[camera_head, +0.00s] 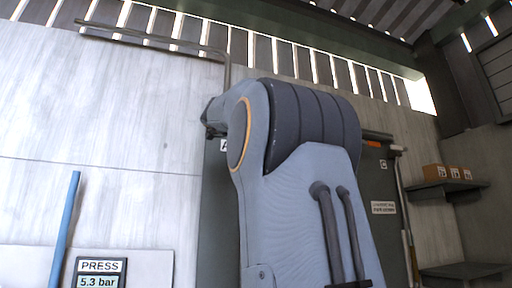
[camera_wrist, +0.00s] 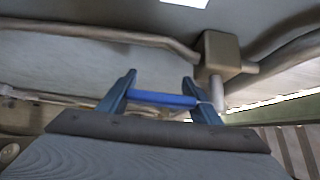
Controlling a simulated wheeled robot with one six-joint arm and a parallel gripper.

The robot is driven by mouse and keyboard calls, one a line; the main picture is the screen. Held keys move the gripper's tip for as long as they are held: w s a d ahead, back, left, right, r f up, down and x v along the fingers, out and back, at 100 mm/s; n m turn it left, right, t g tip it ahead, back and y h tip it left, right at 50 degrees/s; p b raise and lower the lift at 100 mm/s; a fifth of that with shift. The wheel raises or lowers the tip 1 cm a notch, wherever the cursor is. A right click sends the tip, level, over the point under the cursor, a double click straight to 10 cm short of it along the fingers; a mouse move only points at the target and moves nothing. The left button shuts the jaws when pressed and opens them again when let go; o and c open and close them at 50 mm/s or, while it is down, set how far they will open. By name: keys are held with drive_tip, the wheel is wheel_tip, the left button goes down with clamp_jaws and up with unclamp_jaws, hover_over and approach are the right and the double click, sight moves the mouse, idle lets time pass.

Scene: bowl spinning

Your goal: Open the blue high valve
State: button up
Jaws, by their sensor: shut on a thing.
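In the wrist view, the blue valve handle (camera_wrist: 165,99) is a short bar lying crosswise between the two fingers of my gripper (camera_wrist: 158,90). My gripper is shut on this handle. The handle's right end is beside a pale stem (camera_wrist: 216,90) under a grey-brown valve body (camera_wrist: 220,52), which sits on a pipe. In the head view my own arm fills the middle, and my gripper and the valve handle are hidden.
In the head view a grey pipe (camera_head: 150,36) runs along the upper wall. A blue pole (camera_head: 66,230) stands at left beside a pressure display (camera_head: 100,268) reading 5.3 bar. Shelves (camera_head: 447,187) with small boxes (camera_head: 447,172) are at right.

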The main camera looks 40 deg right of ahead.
drive_tip(key=shift+f, duration=0.15)
drive_tip(key=o, duration=1.5)
drive_tip(key=shift+s, duration=0.15)
drive_tip(key=shift+a, duration=0.1)
drive_tip(key=b+v, duration=0.3)
drive_tip(key=v, duration=0.4)
drive_tip(key=shift+s+a, duration=0.1)
drive_tip(key=shift+a, duration=0.2)
